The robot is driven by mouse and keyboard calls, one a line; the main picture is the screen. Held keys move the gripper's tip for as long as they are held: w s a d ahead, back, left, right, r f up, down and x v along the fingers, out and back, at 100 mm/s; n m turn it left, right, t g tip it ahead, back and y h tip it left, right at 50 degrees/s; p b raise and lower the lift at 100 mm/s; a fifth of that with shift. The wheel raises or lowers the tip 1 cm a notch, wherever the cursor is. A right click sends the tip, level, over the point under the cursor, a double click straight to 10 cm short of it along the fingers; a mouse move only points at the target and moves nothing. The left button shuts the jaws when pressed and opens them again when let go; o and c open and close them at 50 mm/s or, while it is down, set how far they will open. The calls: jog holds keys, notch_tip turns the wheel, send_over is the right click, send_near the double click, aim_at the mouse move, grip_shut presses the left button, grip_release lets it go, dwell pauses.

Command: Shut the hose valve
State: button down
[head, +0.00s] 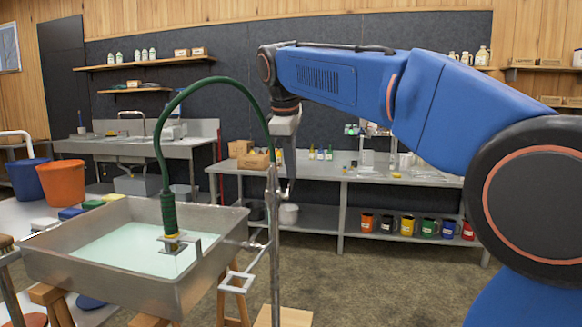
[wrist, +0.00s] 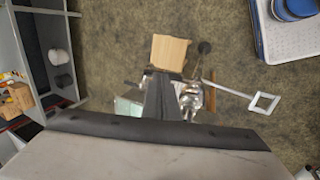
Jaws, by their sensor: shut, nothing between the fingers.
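The green hose (head: 200,83) arcs from the steel pan (head: 215,268) up and over to an upright metal pipe (head: 274,215) at the pan's right. Its ribbed lower end (head: 169,212) hangs in the pan's pale liquid. Shiny metal fittings (wrist: 190,98) show beside my fingers in the wrist view. I cannot tell which part is the hose valve's handle. My gripper (head: 288,194) is shut and empty, pointing down close beside the pipe's top; contact is unclear.
A wooden block (wrist: 170,52) stands on the floor below. A steel bench (head: 400,178) with several mugs on its lower shelf stands behind. An orange bucket (head: 61,182) and a blue bucket (head: 28,178) stand at left. The floor right of the pipe is clear.

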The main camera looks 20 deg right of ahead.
dwell(0.3)
jog(key=shift+w+d+f, duration=0.3)
jog(key=shift+w+f, duration=0.15)
jog(key=shift+f, duration=0.15)
jog(key=shift+w+d+f, duration=0.25)
jog(key=shift+w+f, duration=0.2)
jog(key=shift+f, duration=0.1)
